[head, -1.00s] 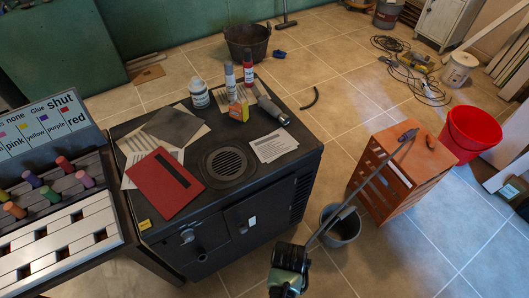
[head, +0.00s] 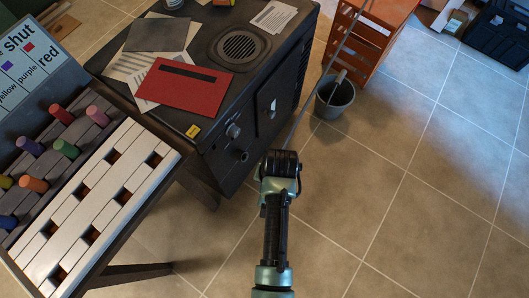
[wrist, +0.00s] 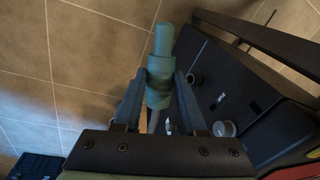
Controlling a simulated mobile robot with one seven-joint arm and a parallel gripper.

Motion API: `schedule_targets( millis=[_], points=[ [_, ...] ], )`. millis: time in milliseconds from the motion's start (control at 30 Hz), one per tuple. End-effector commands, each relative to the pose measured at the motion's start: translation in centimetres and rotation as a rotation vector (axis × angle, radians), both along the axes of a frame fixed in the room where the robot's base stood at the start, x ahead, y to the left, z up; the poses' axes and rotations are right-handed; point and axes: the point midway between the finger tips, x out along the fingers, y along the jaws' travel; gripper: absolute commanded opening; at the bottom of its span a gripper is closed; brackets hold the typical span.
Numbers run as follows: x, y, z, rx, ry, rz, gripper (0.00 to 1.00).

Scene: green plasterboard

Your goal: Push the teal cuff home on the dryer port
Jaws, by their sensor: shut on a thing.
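In the wrist view my gripper (wrist: 160,84) is shut on the teal cuff (wrist: 159,68), whose narrower end points away from the palm. A grey hose (wrist: 153,122) runs back from the cuff between the fingers. The dryer is the black cabinet (head: 213,168) left of my arm in the head view. Its short dark port (head: 242,156) sticks out low on the front, and it also shows right of the cuff in the wrist view (wrist: 195,79). The cuff is apart from the port. In the head view my arm hides the gripper and cuff.
A round knob (head: 233,131) sits above the port. A grey bucket (head: 335,98) and an orange crate (head: 352,38) stand right of the dryer, with the hose passing near them. A sloped peg rack (head: 100,190) stands at left. Open tiled floor lies right.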

Motion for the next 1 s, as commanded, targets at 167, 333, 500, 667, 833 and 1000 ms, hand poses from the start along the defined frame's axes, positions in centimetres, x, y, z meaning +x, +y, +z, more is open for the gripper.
schedule_targets(
  millis=[167, 333, 500, 667, 833, 1000],
  points=[
    [1.5, -0.9, -4.4, 0.090, -0.102, -0.224, 0.00],
    [2.8, -1.2, -6.7, 0.159, -0.228, -0.443, 0.00],
    [4.0, -1.4, -8.7, 0.206, -0.378, -0.663, 0.00],
    [5.1, -1.4, -10.3, 0.223, -0.534, -0.854, 0.00],
    [6.0, -1.2, -11.9, 0.218, -0.701, -1.026, 0.00],
    [6.7, -1.1, -13.3, 0.196, -0.861, -1.160, 0.00]
  ],
)
